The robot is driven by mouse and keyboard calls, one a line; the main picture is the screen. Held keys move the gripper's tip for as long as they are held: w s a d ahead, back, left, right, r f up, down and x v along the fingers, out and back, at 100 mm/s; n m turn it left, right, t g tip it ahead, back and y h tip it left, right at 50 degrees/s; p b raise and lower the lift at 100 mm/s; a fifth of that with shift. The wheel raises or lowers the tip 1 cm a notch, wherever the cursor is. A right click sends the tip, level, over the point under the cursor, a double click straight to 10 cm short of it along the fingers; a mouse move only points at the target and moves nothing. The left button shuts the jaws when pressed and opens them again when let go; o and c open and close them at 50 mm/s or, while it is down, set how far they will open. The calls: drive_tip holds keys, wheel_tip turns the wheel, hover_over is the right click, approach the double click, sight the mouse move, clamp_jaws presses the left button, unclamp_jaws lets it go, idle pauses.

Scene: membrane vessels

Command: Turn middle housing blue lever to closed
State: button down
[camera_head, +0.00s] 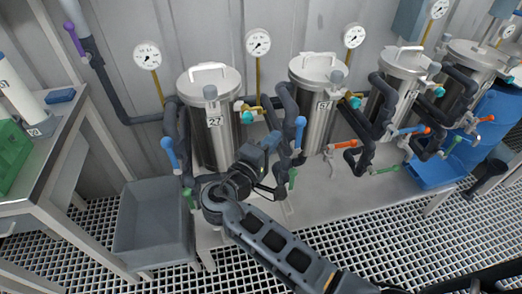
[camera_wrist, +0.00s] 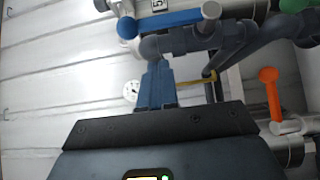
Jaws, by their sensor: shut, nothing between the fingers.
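A steel housing labelled 57 (camera_head: 317,88) stands between the housing labelled 27 (camera_head: 218,132) and the housings to the right. Its blue lever (camera_head: 300,131) hangs along the dark pipe on its left side. In the wrist view a blue lever (camera_wrist: 168,22) lies across the top, close to a label plate with a 5. My gripper (camera_head: 273,137) is in front of and left of the blue lever in the head view. Its blue fingers (camera_wrist: 157,84) are together and empty, below the lever in the wrist view. A small gap seems to show; contact is unclear.
Another blue lever (camera_head: 170,153) is beside housing 27, and one more (camera_head: 409,130) is farther right. A green lever (camera_head: 292,178) hangs below. An orange lever (camera_wrist: 270,92) is right in the wrist view. Dark pipes crowd the area. A grey bin (camera_head: 153,232) stands lower left.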

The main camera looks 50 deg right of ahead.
sight(299, 136)
drive_tip(key=shift+s+d+p, duration=0.2)
drive_tip(key=shift+s+d, duration=0.4)
drive_tip(key=shift+d, duration=0.2)
drive_tip(key=shift+s+d+p, duration=0.2)
drive_tip(key=shift+s+d, duration=0.35)
drive_tip(key=shift+d, duration=0.2)
drive_tip(key=shift+d, duration=0.1)
